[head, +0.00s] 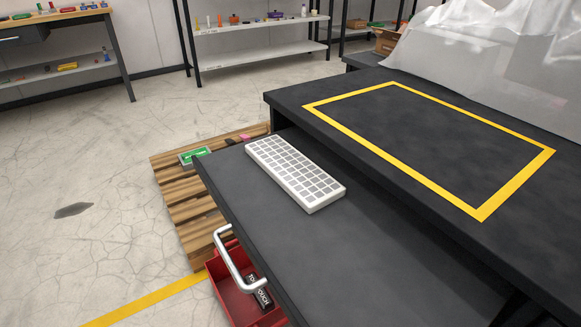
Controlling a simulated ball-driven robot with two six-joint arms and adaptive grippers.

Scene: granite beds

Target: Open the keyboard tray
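The keyboard tray (238,190) is a dark flat board below the dark tabletop (290,97). It stands well out from under the tabletop toward the lower left. A white keyboard with grey keys (296,172) lies on the tray near the tabletop's edge. A curved silver handle (232,262) is fixed to the tray's front edge, and nothing grips it. Neither of my grippers shows in the head view.
A wooden pallet (181,203) with a green item (194,155) lies beside the tray. A red bin (227,295) holding a dark item sits beneath the handle. Shelves (262,50) stand at the back. The floor at left (90,160) is mostly clear.

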